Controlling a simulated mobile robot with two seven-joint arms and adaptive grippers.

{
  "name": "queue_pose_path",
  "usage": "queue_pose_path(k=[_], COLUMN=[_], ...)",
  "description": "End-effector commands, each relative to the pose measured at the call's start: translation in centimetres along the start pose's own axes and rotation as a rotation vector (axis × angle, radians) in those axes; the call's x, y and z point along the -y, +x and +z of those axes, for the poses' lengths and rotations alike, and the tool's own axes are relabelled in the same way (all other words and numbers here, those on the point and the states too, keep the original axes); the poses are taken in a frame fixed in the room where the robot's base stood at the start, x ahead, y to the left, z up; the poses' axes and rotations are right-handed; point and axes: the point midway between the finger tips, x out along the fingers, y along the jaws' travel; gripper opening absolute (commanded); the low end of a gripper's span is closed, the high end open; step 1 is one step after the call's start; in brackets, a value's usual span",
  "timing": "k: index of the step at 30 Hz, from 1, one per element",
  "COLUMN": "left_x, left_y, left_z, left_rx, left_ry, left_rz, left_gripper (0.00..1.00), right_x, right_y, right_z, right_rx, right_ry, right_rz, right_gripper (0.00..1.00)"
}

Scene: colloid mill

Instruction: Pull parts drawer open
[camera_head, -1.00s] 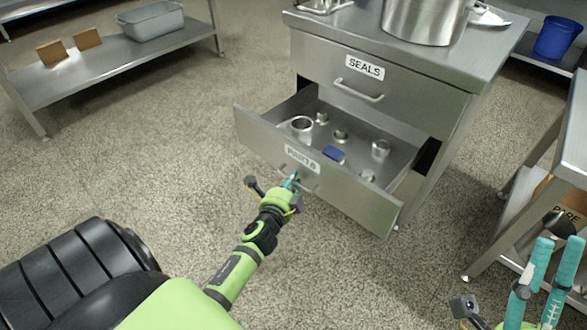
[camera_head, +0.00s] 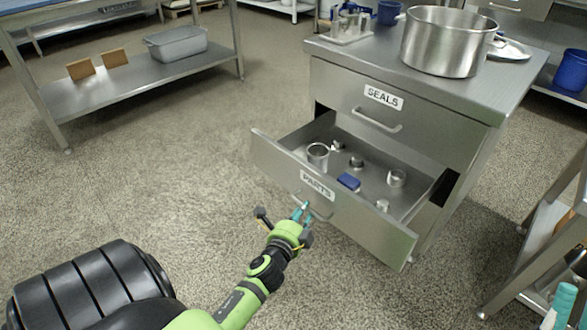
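The parts drawer (camera_head: 272,158), labelled PARTS, stands pulled out of the steel cabinet, below a shut drawer labelled SEALS (camera_head: 384,97). Several metal parts and a blue block (camera_head: 349,181) lie inside it. My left gripper (camera_head: 301,211) is at the parts drawer's handle (camera_head: 319,215), its teal fingertips against or around the bar. Whether the fingers are closed on the bar is too small to tell.
A large steel pot (camera_head: 447,41) and a lid (camera_head: 511,49) stand on the cabinet top. A steel table (camera_head: 545,235) is close at the right. A shelf (camera_head: 130,82) with a grey tub (camera_head: 176,42) is at the back left. The floor before the drawer is clear.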

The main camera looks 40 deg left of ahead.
Motion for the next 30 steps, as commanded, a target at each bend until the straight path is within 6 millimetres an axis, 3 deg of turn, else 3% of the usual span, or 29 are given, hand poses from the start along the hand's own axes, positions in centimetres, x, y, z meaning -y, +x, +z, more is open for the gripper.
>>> queue_pose_path(k=[6,12,18,30], left_x=[-0.1,-0.1,0.0,0.0], left_y=[-5.0,-8.2,-9.4,-9.4], left_z=[0.0,0.0,0.0,0.0], left_rx=[0.001,0.001,0.001,0.001], left_ry=[0.000,0.000,0.001,0.001], left_rz=[0.003,0.002,0.001,0.000], left_gripper=[0.28,0.28,0.28,0.28], right_x=[0.0,0.0,0.0,0.0], right_y=[0.0,0.0,0.1,0.1], right_z=[0.0,0.0,0.0,0.0], right_rx=[-0.001,-0.002,-0.002,-0.003], right_ry=[-0.001,-0.001,-0.001,-0.002], right_rz=[0.000,0.000,0.000,-0.001], right_gripper=[0.40,0.40,0.40,0.40])
